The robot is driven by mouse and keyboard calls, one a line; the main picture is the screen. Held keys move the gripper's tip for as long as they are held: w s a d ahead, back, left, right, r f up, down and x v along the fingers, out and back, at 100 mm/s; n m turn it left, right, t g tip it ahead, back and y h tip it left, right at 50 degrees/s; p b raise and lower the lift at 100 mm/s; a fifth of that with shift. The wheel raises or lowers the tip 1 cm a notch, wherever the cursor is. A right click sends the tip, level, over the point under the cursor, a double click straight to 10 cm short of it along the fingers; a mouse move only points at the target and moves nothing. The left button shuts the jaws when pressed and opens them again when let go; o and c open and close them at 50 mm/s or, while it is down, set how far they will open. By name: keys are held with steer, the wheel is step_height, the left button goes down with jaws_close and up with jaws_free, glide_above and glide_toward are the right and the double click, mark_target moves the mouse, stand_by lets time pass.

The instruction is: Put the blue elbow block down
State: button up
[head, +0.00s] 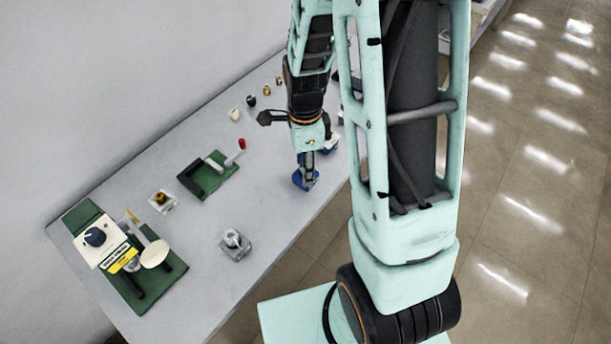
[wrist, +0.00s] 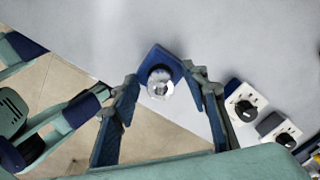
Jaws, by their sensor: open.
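The blue elbow block (head: 301,181) rests on the grey table near its front edge, below my gripper (head: 308,170). In the wrist view the blue elbow block (wrist: 152,57) shows a round, shiny metal fitting on top. My gripper (wrist: 160,80) is open there, with one fingertip on each side of the block. I cannot tell whether either fingertip touches it. Part of the block is hidden by the gripper in the head view.
Left of the block stand a grey block with a metal fitting (head: 236,244), a green fixture with a red-tipped lever (head: 217,175) and a green panel with a black knob (head: 95,237). Small fittings line the back. White knob units (wrist: 242,102) sit right in the wrist view.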

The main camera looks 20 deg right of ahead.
jaws_close()
steer(key=shift+r, duration=0.1)
